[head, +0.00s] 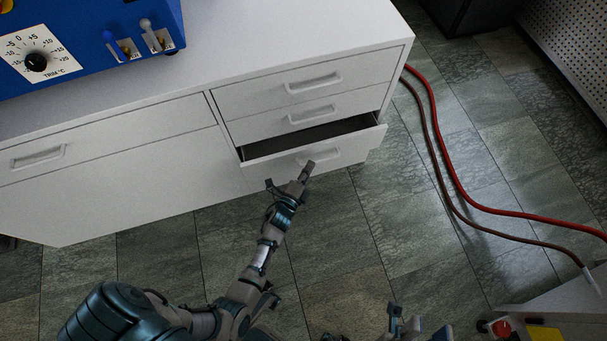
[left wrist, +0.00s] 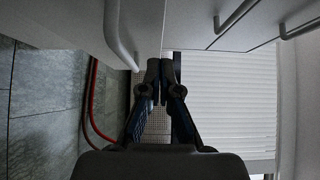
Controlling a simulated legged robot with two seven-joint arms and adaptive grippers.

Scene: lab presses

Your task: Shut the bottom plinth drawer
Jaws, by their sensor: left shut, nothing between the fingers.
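The bottom plinth drawer (head: 345,147) is the lowest of the stacked drawers in the white cabinet. It stands partly pulled out, with a dark strip of its inside showing above its front. My left gripper (head: 308,168) is shut and empty, at the front by the drawer's handle, which it partly hides. I cannot tell whether it touches. In the left wrist view my closed fingers (left wrist: 161,72) point ahead, with a bar handle (left wrist: 118,38) on a pale panel just left of them. My right gripper (head: 396,322) shows only in part at the bottom edge; its jaws are unclear.
Two shut drawers (head: 318,84) sit above the open one, and a wide drawer (head: 110,138) is at left. A blue machine (head: 100,35) stands on the worktop. Red and brown hoses (head: 450,175) cross the floor at right. Tiled floor before the cabinet is clear.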

